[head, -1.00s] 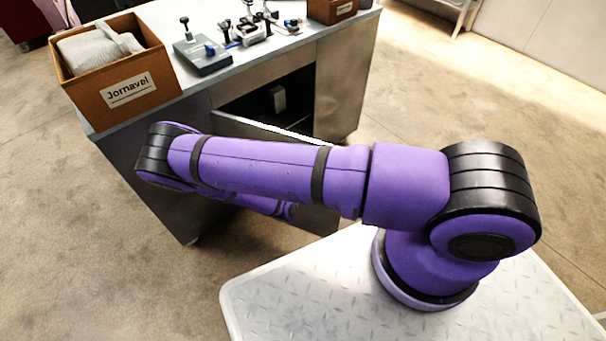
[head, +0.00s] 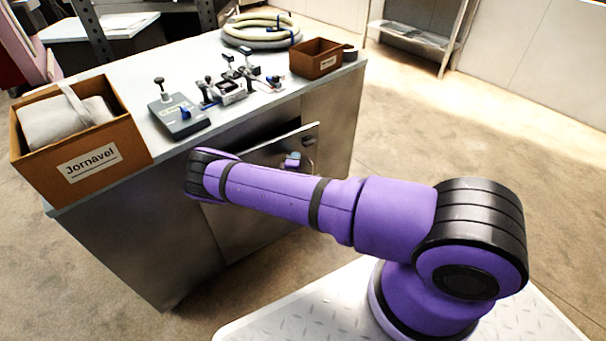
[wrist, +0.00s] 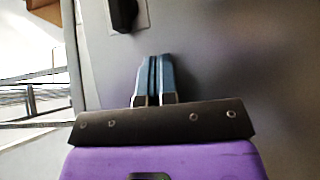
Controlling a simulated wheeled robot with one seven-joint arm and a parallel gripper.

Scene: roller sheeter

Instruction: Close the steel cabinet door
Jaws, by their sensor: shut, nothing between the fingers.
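The steel cabinet door (head: 262,208) is partly open in the head view, with a dark gap showing above its top edge. Its grey face fills much of the wrist view (wrist: 245,65), with a black handle or latch (wrist: 122,14) near its edge at the top. My gripper (wrist: 158,62) is shut and empty, its blue fingers close together in front of the door face below the latch. I cannot tell whether the fingertips touch the door. In the head view, part of my gripper (head: 292,161) shows beside the door's outer face, partly hidden by my purple arm.
On the cabinet top (head: 125,75) stand a brown labelled box (head: 90,165) with grey cloth, a grey clamp device (head: 180,118), a smaller brown box (head: 316,62) and coiled hoses (head: 262,38). A metal rack (head: 415,35) stands at the back right. Floor (head: 400,135) right of the cabinet is clear.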

